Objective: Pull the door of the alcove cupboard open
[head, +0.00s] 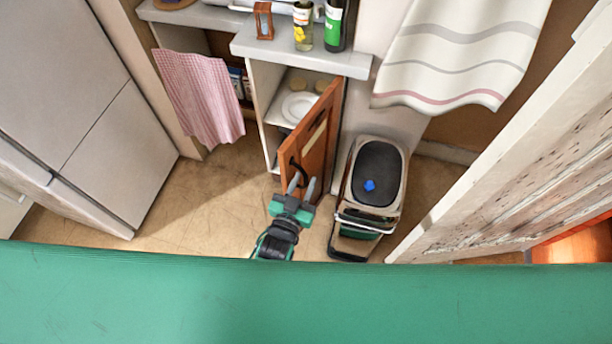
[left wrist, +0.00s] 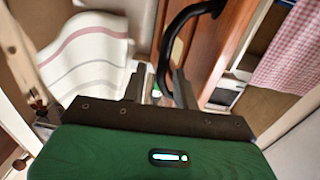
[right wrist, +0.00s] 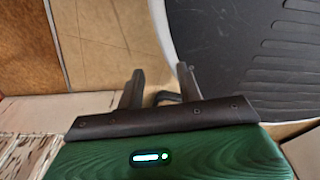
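The alcove cupboard's wooden door (head: 318,137) stands swung out from its pale frame, and a white plate (head: 298,105) shows on a shelf inside. The door's black curved handle (left wrist: 178,38) is on its outer face. My left gripper (head: 301,186) is at the lower front of the door, by the handle. Contact cannot be told. My right gripper (right wrist: 160,82) shows only in its wrist view, fingers apart, low over tan floor.
A bin (head: 378,170) with a dark lid and a blue object stands just right of the door. A checked pink cloth (head: 200,97) hangs left of the cupboard. Bottles (head: 335,24) stand on the counter above. Tan floor (head: 215,195) is clear left of the door.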

